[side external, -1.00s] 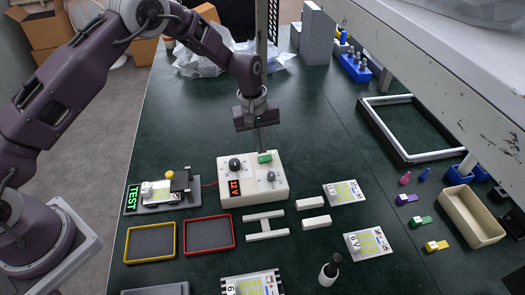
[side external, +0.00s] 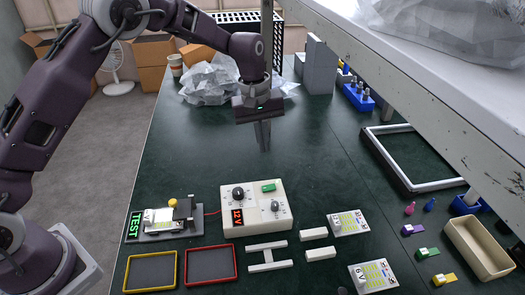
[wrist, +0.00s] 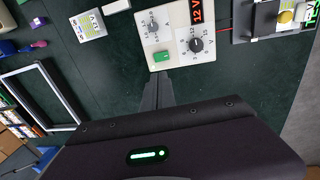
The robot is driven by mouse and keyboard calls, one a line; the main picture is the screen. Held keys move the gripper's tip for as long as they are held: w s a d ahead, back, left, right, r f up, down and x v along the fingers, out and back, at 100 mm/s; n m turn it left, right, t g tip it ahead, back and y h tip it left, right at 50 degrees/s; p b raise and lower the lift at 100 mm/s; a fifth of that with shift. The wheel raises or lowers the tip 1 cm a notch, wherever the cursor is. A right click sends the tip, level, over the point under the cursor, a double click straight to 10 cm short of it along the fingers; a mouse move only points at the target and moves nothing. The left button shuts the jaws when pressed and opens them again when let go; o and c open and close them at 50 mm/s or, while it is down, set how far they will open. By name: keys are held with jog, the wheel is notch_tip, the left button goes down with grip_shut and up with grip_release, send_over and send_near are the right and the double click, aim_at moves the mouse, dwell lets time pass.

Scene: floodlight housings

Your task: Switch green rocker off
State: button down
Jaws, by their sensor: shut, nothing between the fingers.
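In the wrist view the rocker (wrist: 161,57) is near the box's edge, just ahead of my fingertips. Which way the rocker is tilted I cannot tell. My gripper (side external: 264,147) is shut and empty, pointing down. It hangs in the air above and behind the box, apart from the rocker. Its closed fingers also show in the wrist view (wrist: 160,82).
A test stand (side external: 165,219) with a green TEST sign is left of the box. Red (side external: 210,284) and yellow (side external: 150,288) trays, white bars (side external: 267,267) and lamp cards (side external: 348,223) lie in front and right. A shelf beam (side external: 410,85) overhangs the right.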

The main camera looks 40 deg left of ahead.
aim_at(266, 188)
jog(key=f, duration=0.4)
jog(key=w+d+f, duration=0.1)
jog(key=f, duration=0.8)
jog(key=shift+w+d+f, duration=0.25)
jog(key=shift+w+f, duration=0.15)
jog(key=shift+d+f, duration=0.1)
jog(key=shift+f, duration=0.25)
jog(key=shift+s, duration=0.15)
jog(key=shift+s+a, duration=0.55)
jog(key=shift+a, duration=0.15)
jog(key=shift+r, duration=0.1)
